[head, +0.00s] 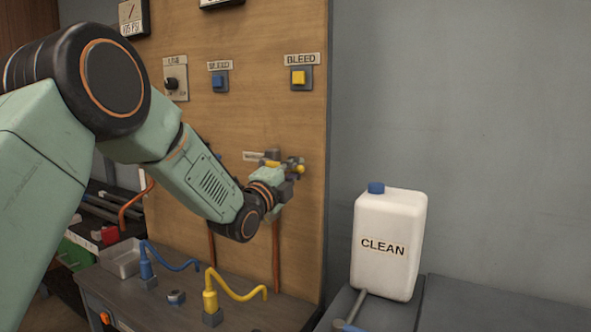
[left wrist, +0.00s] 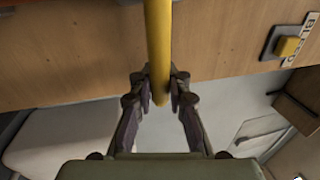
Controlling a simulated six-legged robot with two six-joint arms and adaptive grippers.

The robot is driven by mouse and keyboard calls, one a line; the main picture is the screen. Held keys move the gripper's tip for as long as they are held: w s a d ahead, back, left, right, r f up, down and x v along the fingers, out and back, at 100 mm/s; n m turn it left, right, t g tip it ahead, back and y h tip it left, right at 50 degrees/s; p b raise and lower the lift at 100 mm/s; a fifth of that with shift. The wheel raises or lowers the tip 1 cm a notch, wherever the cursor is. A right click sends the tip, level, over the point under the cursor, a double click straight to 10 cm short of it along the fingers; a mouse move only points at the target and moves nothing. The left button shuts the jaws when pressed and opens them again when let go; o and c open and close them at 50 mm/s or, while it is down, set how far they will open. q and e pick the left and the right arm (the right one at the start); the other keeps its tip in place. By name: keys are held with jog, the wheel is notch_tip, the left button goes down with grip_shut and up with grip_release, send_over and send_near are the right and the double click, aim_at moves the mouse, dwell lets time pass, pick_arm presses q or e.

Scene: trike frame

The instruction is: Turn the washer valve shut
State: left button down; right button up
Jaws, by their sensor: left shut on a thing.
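The washer valve (head: 271,155) is on the wooden panel, with a small grey body and a yellow handle (head: 300,169) partly hidden by my left gripper. In the left wrist view the handle is a long yellow bar (left wrist: 158,40) running down from the top edge, its end between the fingers. My left gripper (head: 287,172) is shut on this handle, one finger on each side of it in the left wrist view (left wrist: 159,82). The valve's exact angle is hard to tell. My right gripper is not in view.
Above the valve are a yellow button (head: 298,77) labelled BLEED, a blue button (head: 218,81) and a black knob (head: 171,84). Below, blue (head: 171,265) and yellow (head: 237,290) hoses stand on the bench. A white CLEAN jug (head: 388,243) stands at right.

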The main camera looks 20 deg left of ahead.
pick_arm(q)
jog(key=shift+d+f, duration=0.1)
jog(key=shift+f, duration=0.4)
jog(key=c, duration=1.8)
grip_release()
jog(key=shift+s, duration=0.1)
jog(key=o, duration=0.3)
jog(key=shift+s+r, duration=0.2)
jog(key=shift+o, duration=1)
jog(key=shift+r, duration=0.15)
jog(key=shift+w, duration=0.15)
jog(key=shift+w, duration=0.1)
jog(key=v, duration=1.2)
